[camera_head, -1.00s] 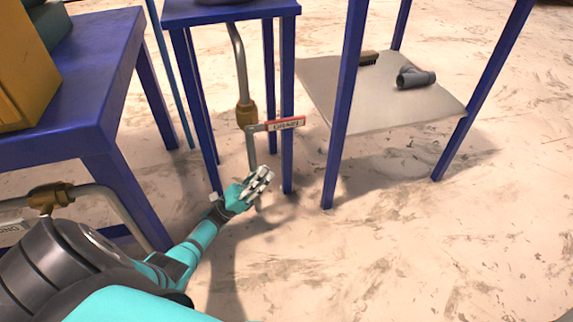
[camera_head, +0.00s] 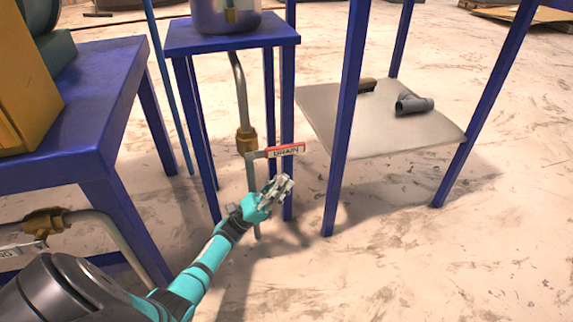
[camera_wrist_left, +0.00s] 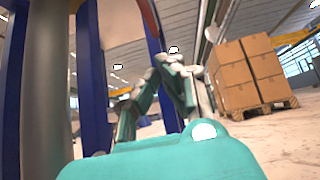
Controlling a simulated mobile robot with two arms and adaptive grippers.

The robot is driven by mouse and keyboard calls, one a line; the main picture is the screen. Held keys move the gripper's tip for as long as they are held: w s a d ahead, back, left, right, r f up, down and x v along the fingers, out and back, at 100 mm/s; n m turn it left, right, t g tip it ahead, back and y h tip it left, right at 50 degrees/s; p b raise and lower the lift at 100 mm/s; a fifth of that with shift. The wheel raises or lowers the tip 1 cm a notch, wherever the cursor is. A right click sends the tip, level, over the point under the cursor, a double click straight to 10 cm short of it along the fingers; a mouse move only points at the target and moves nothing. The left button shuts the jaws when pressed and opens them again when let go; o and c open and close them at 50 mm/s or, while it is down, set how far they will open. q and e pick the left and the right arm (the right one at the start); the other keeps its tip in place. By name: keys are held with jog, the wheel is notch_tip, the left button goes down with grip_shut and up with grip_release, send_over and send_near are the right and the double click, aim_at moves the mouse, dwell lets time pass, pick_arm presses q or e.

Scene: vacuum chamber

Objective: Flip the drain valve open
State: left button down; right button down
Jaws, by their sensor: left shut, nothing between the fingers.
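The drain valve handle (camera_head: 284,151) is a flat lever with a red and white label reading DRAIN. It sticks out level to the right from the brass valve body (camera_head: 246,141) on a vertical metal pipe under a small blue stand. My left gripper (camera_head: 286,184) is just below the handle, beside the lower pipe (camera_head: 251,180). Its fingers are shut and empty and do not appear to touch the handle. My right gripper is not in view.
The blue stand (camera_head: 232,39) holds a metal vessel (camera_head: 225,14), and its legs surround the pipe. A blue bench (camera_head: 100,65) stands left, with another brass valve (camera_head: 45,222) below. A grey shelf (camera_head: 420,136) is at right. The floor in front is clear.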

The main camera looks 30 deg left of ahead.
aim_at(301, 152)
pick_arm(q)
jog(key=shift+w+d+r+b, duration=0.1)
jog(key=shift+w+d+r, duration=0.1)
jog(key=shift+r, duration=0.7)
jog(key=shift+w+d+r+b, duration=0.15)
jog(key=shift+r, duration=0.75)
jog(key=shift+w+d+r+b, duration=0.1)
jog(key=shift+w+d+r, duration=0.1)
jog(key=shift+r, duration=0.7)
